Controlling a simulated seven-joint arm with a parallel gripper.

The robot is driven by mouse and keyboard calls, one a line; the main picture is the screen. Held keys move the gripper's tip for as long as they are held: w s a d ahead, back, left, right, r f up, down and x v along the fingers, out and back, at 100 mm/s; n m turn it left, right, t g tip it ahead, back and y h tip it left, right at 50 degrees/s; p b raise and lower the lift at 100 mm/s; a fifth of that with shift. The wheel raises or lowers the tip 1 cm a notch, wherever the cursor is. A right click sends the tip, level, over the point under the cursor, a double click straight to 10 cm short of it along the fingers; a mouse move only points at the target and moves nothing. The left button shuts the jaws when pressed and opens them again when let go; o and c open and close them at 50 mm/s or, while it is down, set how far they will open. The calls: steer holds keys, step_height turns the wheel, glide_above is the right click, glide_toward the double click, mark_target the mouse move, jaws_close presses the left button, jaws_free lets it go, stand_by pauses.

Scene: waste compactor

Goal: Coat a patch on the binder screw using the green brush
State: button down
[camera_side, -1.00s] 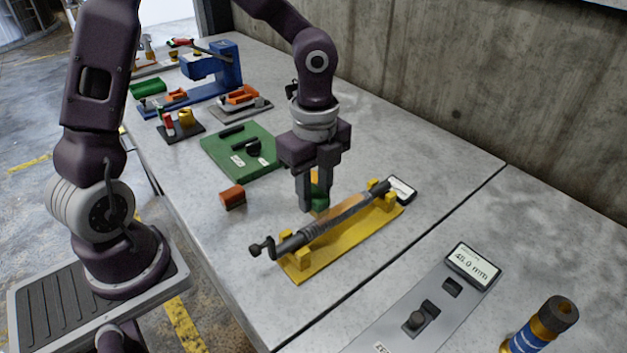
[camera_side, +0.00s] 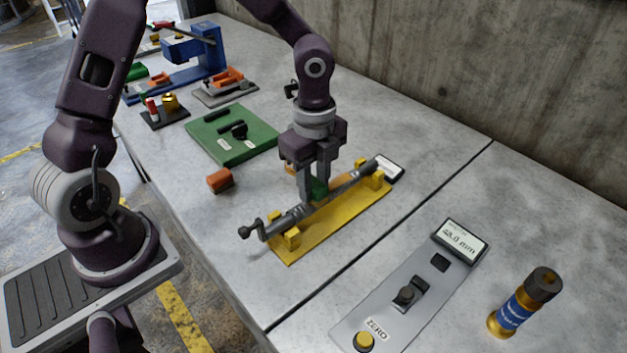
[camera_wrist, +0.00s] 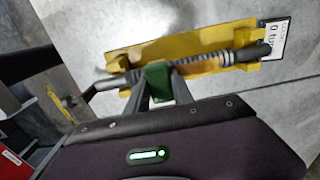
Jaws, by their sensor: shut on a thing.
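The binder screw (camera_side: 284,221) is a grey threaded rod with a crank at its near left end. It lies across a yellow cradle (camera_side: 341,219). In the wrist view the screw (camera_wrist: 243,54) has an orange-brown stretch (camera_wrist: 201,66) near its middle. My gripper (camera_side: 313,196) is shut on the green brush (camera_side: 319,188), at the screw's middle. The brush (camera_wrist: 157,82) shows between the fingertips in the wrist view, at or against the rod; contact is unclear. The fingers partly hide the rod in the side view.
A white display card (camera_side: 388,168) lies by the cradle's far end. An orange block (camera_side: 220,180) and a green board (camera_side: 232,136) lie behind to the left. A gauge panel (camera_side: 410,290) and a gold-blue cylinder (camera_side: 524,303) stand at right.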

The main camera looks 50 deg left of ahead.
steer(key=shift+s, duration=1.25)
steer(key=shift+s+r, duration=0.1)
steer(key=shift+r, duration=0.05)
step_height(320, 180, up, 8)
